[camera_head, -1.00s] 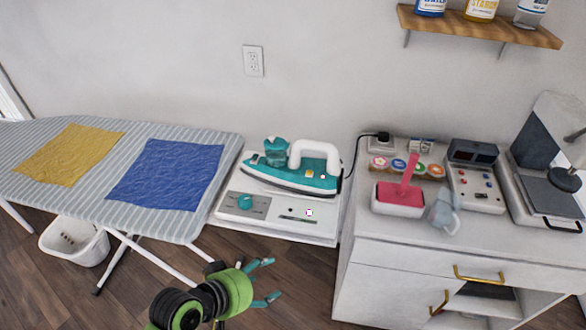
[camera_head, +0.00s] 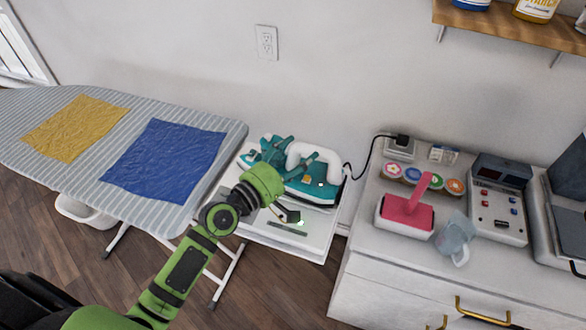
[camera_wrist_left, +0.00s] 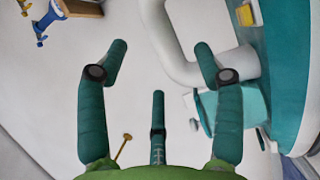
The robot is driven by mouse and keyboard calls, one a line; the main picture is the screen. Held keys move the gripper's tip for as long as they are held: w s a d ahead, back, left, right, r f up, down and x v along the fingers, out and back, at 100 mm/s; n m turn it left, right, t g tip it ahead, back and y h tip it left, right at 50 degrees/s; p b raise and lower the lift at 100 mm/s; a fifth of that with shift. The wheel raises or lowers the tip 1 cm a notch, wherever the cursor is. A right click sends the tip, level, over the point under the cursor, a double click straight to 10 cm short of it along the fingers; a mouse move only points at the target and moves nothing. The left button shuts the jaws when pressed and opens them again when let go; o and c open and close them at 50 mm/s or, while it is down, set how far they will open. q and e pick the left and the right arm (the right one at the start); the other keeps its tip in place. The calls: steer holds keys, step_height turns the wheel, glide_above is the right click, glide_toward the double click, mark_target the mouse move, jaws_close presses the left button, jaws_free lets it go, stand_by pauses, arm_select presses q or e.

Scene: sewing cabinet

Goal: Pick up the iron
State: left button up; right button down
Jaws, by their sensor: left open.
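The iron (camera_head: 328,190) is teal with a white looped handle (camera_head: 328,158). It rests on a white stand (camera_head: 290,245) between the ironing board and the cabinet. My left gripper (camera_head: 298,152) is open, with its fingers above and beside the iron and partly covering it in the head view. In the left wrist view, the open fingers (camera_wrist_left: 160,65) face the white handle (camera_wrist_left: 187,68), which shows between and beyond the fingertips. The iron's teal body (camera_wrist_left: 285,60) is at the right there. Whether any finger touches the iron I cannot tell. My right gripper is not in view.
The ironing board (camera_head: 60,180) with a yellow cloth (camera_head: 75,127) and a blue cloth (camera_head: 165,160) stands left. The white cabinet (camera_head: 380,285) at right holds a pink-topped tool (camera_head: 408,210), a grey-blue pitcher (camera_head: 455,238) and a control box (camera_head: 497,210). A cord (camera_head: 366,160) runs behind the iron.

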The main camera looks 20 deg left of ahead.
mark_target(309, 145)
arm_select(q)
steer(key=x, duration=0.3)
steer(key=shift+w+a, duration=0.15)
steer(key=shift+w+d+f, duration=0.15)
steer(key=shift+w+d, duration=0.2)
steer(key=shift+w, duration=0.25)
steer(key=c, duration=1)
jaws_close()
steer(key=shift+r+p, duration=0.3)
steer(key=shift+w+a+f, duration=0.1)
steer(key=shift+w, duration=0.05)
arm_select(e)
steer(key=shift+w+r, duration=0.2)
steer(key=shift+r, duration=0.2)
